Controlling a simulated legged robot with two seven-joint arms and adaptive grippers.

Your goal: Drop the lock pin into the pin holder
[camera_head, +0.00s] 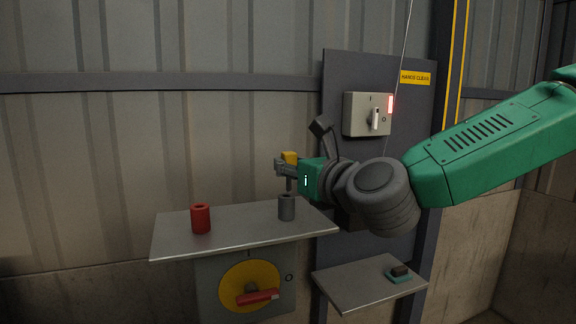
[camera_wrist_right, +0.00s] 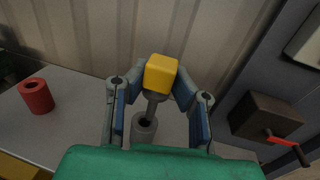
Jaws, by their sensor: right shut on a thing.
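The lock pin has a yellow block head (camera_head: 290,157) and a grey shaft; the head also shows in the wrist view (camera_wrist_right: 161,74). My right gripper (camera_head: 284,167) is shut on the pin, with a finger on each side of it in the wrist view (camera_wrist_right: 158,100). The shaft points down over a grey hollow cylinder (camera_head: 287,208), likely the pin holder, on the shelf. In the wrist view the shaft's lower end is close to the dark hole of this cylinder (camera_wrist_right: 144,130); I cannot tell if it enters. My left gripper is not in view.
A red hollow cylinder (camera_head: 201,219) stands left on the shelf (camera_head: 240,227). Below is a yellow disc (camera_head: 235,273) with a red handle. A switch box (camera_head: 356,114) with a lit red lamp hangs behind my arm. A lower shelf (camera_head: 350,287) holds a small dark block.

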